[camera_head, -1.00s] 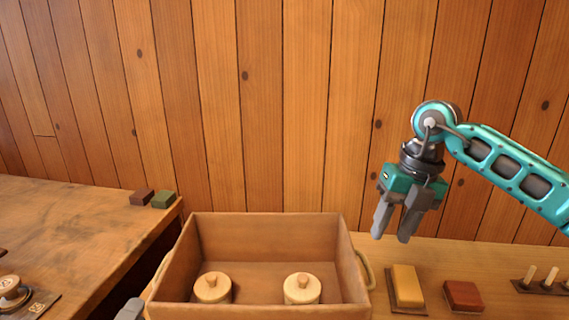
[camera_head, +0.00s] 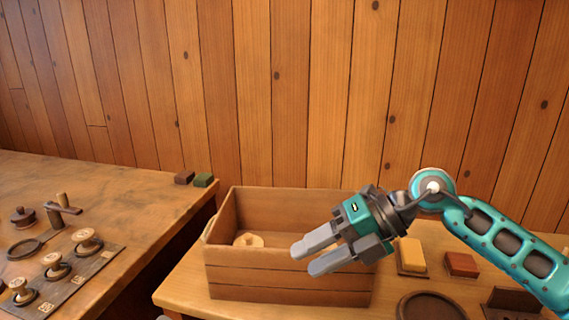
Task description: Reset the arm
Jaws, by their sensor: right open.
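My right gripper (camera_head: 312,254) comes in from the right on its teal arm. Its two grey fingers point left and stand apart with nothing between them. It shows in front of the right part of a brown wooden box (camera_head: 270,281). In the box one pale round lidded piece (camera_head: 247,241) shows. The right part of the box's inside is hidden behind the gripper. My left gripper does not show clearly.
On the left table a dark board (camera_head: 75,277) holds several turned spools (camera_head: 87,240). A dark and a green block (camera_head: 203,180) lie near that table's edge. Right of the box are a yellow block (camera_head: 411,255), a red block (camera_head: 461,264) and a dark round dish (camera_head: 430,307).

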